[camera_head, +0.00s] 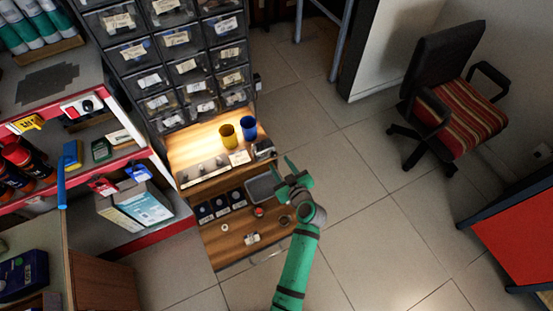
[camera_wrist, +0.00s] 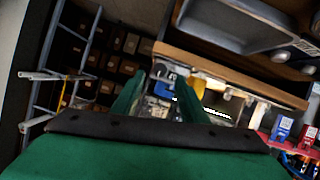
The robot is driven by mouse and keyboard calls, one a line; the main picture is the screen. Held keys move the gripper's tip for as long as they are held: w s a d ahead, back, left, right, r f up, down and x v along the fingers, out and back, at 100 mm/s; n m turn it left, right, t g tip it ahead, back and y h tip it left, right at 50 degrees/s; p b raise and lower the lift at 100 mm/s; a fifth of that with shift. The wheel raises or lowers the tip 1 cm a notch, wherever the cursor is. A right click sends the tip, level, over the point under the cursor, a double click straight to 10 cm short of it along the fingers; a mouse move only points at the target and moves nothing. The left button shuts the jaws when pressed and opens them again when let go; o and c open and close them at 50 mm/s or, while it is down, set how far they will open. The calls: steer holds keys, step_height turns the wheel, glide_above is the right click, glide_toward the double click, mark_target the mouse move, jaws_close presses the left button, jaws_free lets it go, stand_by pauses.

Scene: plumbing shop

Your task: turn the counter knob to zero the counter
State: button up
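A small dark box-like device (camera_head: 264,150) sits at the right end of the lit wooden shelf, beside the blue cup; it may be the counter, but it is too small to tell, and I cannot make out a knob. My gripper (camera_head: 283,178) is open and empty, just right of and in front of that end of the shelf, apart from the device. In the wrist view, the two green fingers of my gripper (camera_wrist: 159,98) stand apart, with the blue cup (camera_wrist: 165,90) and blurred pale shapes showing between and behind them.
A yellow cup (camera_head: 227,135) and a blue cup (camera_head: 249,128) stand on the shelf. A grey tray (camera_head: 262,190) and several small parts lie on the wooden bench (camera_head: 221,252) below. Drawer bins (camera_head: 182,66) rise behind. Floor to the right is clear up to an office chair (camera_head: 460,110).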

mark_target(275, 156)
steer(key=shift+x, duration=2.45)
jaws_close()
